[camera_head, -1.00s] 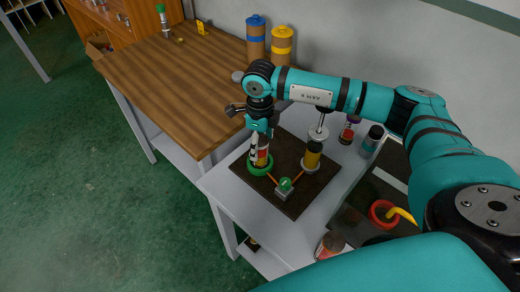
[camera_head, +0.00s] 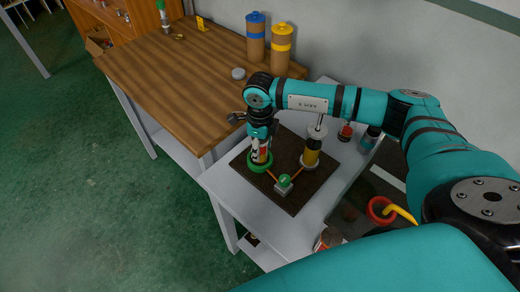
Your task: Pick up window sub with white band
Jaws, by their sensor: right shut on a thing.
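The window sub with white band (camera_head: 262,153) stands in the green ring (camera_head: 260,164) at the left of a dark square board. It shows red, white and dark parts. My right gripper (camera_head: 262,138) comes down on it from above and is shut on its upper part; the fingers hide much of it. The sub still sits inside the ring. My left gripper is not in view.
A green button (camera_head: 284,181) is in front. Blue-topped (camera_head: 256,38) and yellow-topped (camera_head: 281,48) canisters stand on the wooden table (camera_head: 165,65).

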